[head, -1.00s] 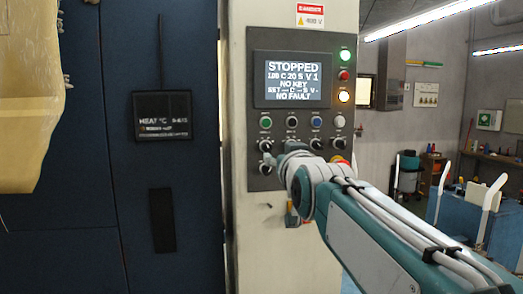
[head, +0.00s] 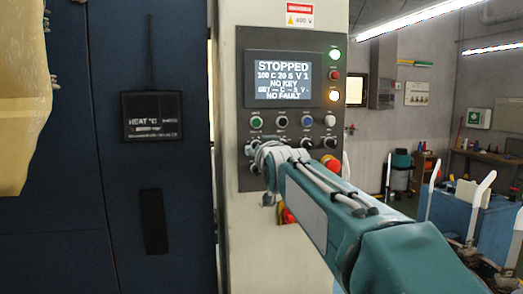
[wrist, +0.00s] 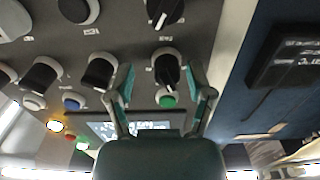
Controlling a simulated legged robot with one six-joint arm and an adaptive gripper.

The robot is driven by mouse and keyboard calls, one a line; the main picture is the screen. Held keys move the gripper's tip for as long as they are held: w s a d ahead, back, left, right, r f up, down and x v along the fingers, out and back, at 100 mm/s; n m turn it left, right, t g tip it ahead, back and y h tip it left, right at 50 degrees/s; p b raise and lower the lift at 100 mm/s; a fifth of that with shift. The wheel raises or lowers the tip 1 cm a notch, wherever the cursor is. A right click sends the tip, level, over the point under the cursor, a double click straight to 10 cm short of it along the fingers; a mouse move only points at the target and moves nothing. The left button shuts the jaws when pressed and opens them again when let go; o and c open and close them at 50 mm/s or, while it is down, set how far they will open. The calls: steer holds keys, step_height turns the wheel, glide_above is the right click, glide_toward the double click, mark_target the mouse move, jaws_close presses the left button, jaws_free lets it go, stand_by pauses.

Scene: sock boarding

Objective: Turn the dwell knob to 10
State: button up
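The control panel (head: 243,95) stands upright on a pale cabinet column, with rows of buttons and black knobs. In the wrist view, my gripper (wrist: 162,76) is open, with one finger on each side of a black knob (wrist: 167,70) above the green button (wrist: 167,101). I cannot tell whether the fingers touch it. Other black knobs (wrist: 99,72) sit beside it, and one more (wrist: 165,10) is farther up. The knob labels are too blurred to tell which is dwell. In the head view, my arm hides my fingers and part of the knob rows.
The screen (head: 284,80) reads STOPPED, 100 C 20 S V 1, NO KEY, NO FAULT. A red mushroom button (head: 331,163) lies right of my wrist. A dark blue cabinet (head: 165,90) stands at left, and a blue cart (head: 470,225) at right.

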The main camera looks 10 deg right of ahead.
steer(key=shift+a, duration=0.45)
jaws_close()
steer(key=shift+d, duration=0.2)
steer(key=shift+n, duration=0.4)
steer(key=n, duration=0.3)
steer(key=shift+r, duration=0.1)
steer(key=shift+n, duration=2)
